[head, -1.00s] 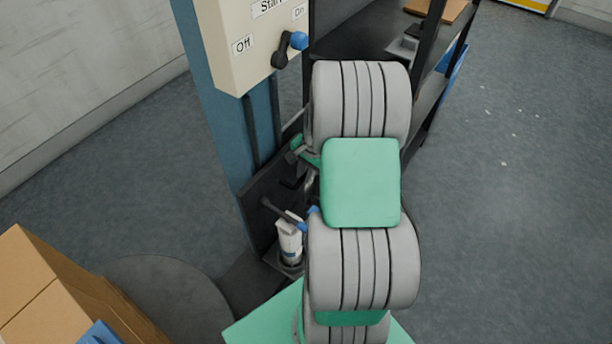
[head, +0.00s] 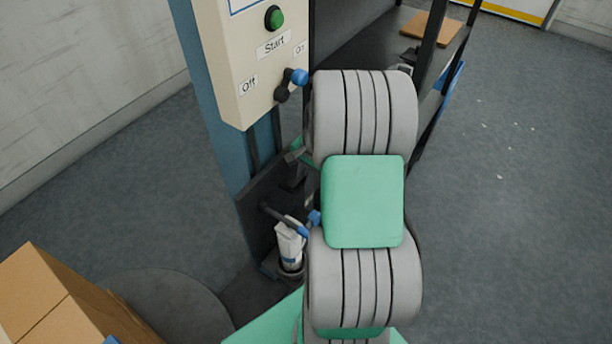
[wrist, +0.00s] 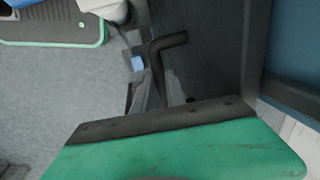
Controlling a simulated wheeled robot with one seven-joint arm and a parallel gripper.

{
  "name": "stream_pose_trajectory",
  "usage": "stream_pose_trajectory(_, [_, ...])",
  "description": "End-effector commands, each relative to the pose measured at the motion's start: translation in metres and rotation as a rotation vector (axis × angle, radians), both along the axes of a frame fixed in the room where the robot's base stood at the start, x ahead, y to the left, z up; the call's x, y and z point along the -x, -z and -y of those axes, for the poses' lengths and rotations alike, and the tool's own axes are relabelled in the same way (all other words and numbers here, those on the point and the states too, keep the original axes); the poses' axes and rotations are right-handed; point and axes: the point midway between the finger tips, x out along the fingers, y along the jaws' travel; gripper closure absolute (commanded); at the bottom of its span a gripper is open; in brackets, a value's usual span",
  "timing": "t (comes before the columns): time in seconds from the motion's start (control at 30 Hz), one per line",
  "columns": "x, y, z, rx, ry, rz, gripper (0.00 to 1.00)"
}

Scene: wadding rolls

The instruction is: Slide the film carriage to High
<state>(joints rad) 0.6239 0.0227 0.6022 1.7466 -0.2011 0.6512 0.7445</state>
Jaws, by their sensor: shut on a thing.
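The film carriage (head: 254,212) is a dark plate on the blue column (head: 221,150), below the control box. It carries a dark rod with blue ends and a white film roll (head: 290,247) standing upright on a holder. In the wrist view the dark carriage plate (wrist: 215,50) fills the upper right, with an L-shaped dark handle (wrist: 165,45) in front of it. In the head view my arm hides most of the gripper. No High mark shows.
A dark shelf (head: 440,80) stands behind my arm. Cardboard boxes (head: 45,300) stand lower left, beside a round grey turntable (head: 165,300).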

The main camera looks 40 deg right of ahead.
Motion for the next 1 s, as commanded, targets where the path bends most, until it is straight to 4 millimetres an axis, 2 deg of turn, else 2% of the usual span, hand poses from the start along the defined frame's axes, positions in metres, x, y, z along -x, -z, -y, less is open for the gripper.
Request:
stream_pose_trajectory(0.03, [-0.006,-0.009,0.001,0.006,-0.006,0.016,1.0])
stream_pose_trajectory(0.1, [-0.006,-0.009,0.001,0.006,-0.007,0.017,1.0])
stream_pose_trajectory(0.13, [-0.007,-0.009,0.001,0.006,-0.007,0.017,0.83])
stream_pose_trajectory(0.4, [-0.004,-0.006,0.002,0.005,-0.002,0.011,0.62])
stream_pose_trajectory(0.67, [-0.002,-0.007,0.002,0.004,0.0,0.008,0.62])
stream_pose_trajectory(0.77, [0.0,-0.019,0.003,0.004,0.0,0.009,0.62])
stream_pose_trajectory(1.0, [0.008,-0.067,0.006,0.007,0.001,0.012,0.62])
